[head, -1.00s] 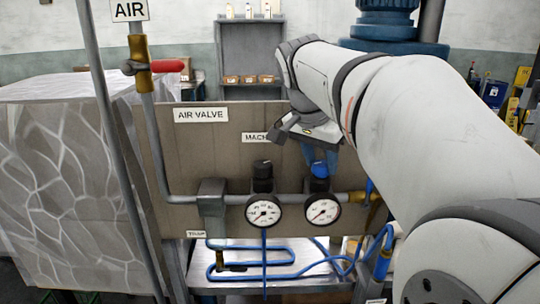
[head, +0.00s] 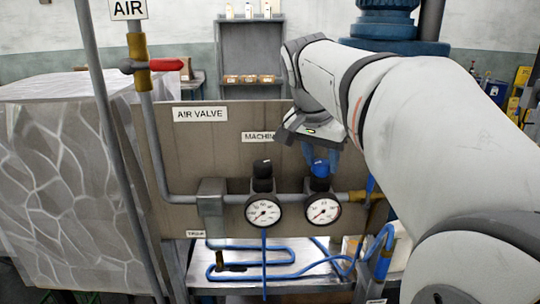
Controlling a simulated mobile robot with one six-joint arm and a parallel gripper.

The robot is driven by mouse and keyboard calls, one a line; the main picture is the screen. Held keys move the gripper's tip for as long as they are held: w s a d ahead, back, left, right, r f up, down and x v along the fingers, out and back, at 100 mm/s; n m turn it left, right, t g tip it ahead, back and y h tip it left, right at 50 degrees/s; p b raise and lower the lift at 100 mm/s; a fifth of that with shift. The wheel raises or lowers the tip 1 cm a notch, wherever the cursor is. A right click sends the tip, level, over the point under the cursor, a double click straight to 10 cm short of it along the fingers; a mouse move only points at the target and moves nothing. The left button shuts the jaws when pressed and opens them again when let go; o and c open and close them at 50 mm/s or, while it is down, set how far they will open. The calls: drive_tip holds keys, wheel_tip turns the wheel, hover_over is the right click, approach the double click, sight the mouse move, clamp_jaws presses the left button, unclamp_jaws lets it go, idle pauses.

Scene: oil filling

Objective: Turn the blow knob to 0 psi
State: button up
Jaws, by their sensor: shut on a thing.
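Two black knobs stand on regulators above two round white gauges. The left black knob (head: 262,168) stands free above the left gauge (head: 263,211), under a sign reading "MACHIN".
A brown panel (head: 215,136) carries an "AIR VALVE" sign (head: 200,114) and grey pipes. A red-handled valve (head: 165,65) is at the upper left. Blue hoses (head: 265,262) lie on a metal table below. My arm fills the right side.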

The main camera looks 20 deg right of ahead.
drive_tip(key=shift+s+d+f+n+t+y+b, duration=0.15)
drive_tip(key=shift+n+t+y, duration=0.2)
drive_tip(key=shift+n, duration=0.85)
drive_tip(key=shift+s+a+n+t+y+b, duration=0.15)
drive_tip(key=shift+n+t+y, duration=0.15)
drive_tip(key=shift+n, duration=0.9)
drive_tip(key=shift+w, duration=0.1)
drive_tip(key=shift+d, duration=0.1)
drive_tip(key=o, duration=0.8)
drive_tip(key=shift+o, duration=1)
drive_tip(key=shift+r, duration=0.2)
drive_tip(key=v, duration=0.7)
drive_tip(key=shift+r, duration=0.3)
